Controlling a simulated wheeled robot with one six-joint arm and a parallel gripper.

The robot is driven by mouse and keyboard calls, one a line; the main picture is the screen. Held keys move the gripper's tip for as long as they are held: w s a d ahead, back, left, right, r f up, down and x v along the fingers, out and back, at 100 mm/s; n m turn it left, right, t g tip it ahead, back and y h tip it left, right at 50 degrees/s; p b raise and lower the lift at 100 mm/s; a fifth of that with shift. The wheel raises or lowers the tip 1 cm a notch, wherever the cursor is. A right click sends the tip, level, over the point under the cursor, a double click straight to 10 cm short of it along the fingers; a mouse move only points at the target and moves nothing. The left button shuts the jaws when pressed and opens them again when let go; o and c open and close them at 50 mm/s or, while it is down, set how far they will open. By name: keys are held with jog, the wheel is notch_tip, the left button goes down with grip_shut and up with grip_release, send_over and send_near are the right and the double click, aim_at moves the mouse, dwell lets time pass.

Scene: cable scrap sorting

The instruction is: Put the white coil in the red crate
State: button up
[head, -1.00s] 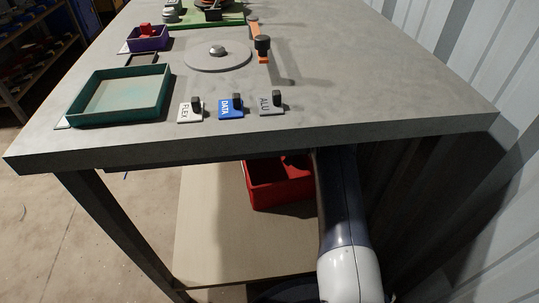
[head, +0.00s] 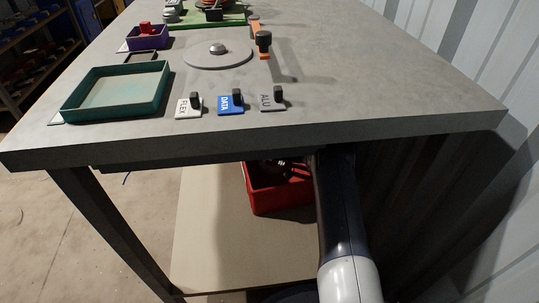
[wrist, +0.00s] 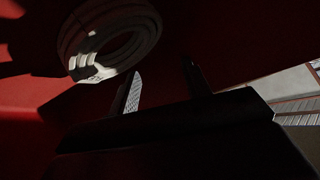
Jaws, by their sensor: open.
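The red crate (head: 283,197) stands on the lower shelf under the bench, its back hidden by the bench top. The white coil (wrist: 110,38) shows in the wrist view, surrounded by the crate's red inner surfaces (wrist: 35,95); it looks to be inside the crate, partly in shadow. My gripper (wrist: 163,88) is open, its two fingers apart with nothing between them. The coil lies beyond the left finger, apart from the jaws as far as I can see. In the head view my gripper is hidden under the bench.
The bench top (head: 380,90) is close above the crate. On it are a teal tray (head: 118,113), a purple bin (head: 150,43), a grey disc (head: 217,56) and FLEX, DATA and ALU tags (head: 232,107). The lower shelf (head: 215,240) is clear left of the crate.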

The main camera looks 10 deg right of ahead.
jog(key=p+v, duration=0.3)
jog(key=v, duration=0.4)
jog(key=shift+r, duration=0.2)
jog(key=shift+s+d, duration=0.1)
jog(key=b+x, duration=0.3)
jog(key=x, duration=0.4)
jog(key=shift+s+f, duration=0.1)
jog(key=shift+f, duration=0.15)
notch_tip(320, 180, up, 10)
jog(key=p, duration=0.4)
jog(key=shift+w+f, duration=0.15)
jog(key=shift+w, duration=0.05)
